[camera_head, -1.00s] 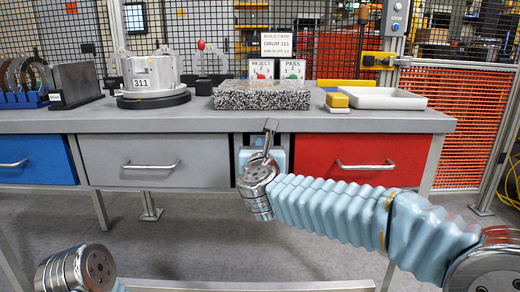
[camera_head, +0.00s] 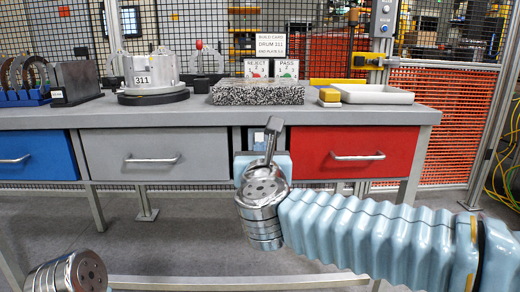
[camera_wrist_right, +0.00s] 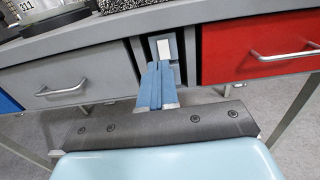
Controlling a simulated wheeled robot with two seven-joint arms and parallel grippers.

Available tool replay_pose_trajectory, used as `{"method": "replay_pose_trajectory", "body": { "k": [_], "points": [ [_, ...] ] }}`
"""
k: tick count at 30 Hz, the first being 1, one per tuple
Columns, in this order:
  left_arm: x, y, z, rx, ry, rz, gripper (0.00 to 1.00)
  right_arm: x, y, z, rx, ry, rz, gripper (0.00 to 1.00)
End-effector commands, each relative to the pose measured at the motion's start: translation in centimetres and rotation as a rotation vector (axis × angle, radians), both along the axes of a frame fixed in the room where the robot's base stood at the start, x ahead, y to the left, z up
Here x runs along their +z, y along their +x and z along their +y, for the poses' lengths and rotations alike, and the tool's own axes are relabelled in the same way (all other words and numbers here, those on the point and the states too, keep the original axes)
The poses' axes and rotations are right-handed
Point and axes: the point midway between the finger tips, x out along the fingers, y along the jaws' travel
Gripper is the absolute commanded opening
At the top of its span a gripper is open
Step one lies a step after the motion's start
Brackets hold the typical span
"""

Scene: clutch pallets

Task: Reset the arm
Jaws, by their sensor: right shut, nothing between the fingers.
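My right arm comes in from the right in the head view, with its pale blue ribbed sleeve and metal wrist joint in front of the workbench. My right gripper (camera_head: 260,148) is mostly hidden behind that joint, before the gap between the grey and red drawers. In the right wrist view its blue fingers (camera_wrist_right: 157,76) are together and empty, pointing toward the bench front. Only a metal joint of my left arm shows at the bottom left of the head view; the left gripper is out of sight.
The grey workbench (camera_head: 375,116) carries a drum marked 311 (camera_head: 150,72), a speckled block (camera_head: 258,92), a white tray (camera_head: 374,94) and a yellow block (camera_head: 329,95). Below are a blue drawer (camera_head: 35,160), a grey drawer (camera_head: 150,168) and a red drawer (camera_head: 357,145). Floor shows below.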

Motion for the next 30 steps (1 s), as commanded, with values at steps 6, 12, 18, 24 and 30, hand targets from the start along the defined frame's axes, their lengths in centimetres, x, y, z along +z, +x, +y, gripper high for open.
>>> {"method": "replay_pose_trajectory", "body": {
  "k": [6,12,18,24,30],
  "points": [
    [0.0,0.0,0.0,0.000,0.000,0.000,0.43,0.0,-0.4,0.0,0.001,-0.001,0.001,0.00],
    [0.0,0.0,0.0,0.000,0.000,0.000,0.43,-0.1,-0.3,0.0,0.001,-0.010,0.003,0.00],
    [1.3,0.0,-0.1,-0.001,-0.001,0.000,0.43,-6.7,3.4,-0.1,0.039,-0.371,0.078,0.00],
    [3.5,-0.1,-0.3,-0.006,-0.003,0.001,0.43,-23.2,6.4,-2.3,0.282,-1.105,0.250,0.00],
    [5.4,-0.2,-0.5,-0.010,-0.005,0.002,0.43,-39.8,1.5,-6.0,0.764,-1.680,0.341,0.00]
  ]
}}
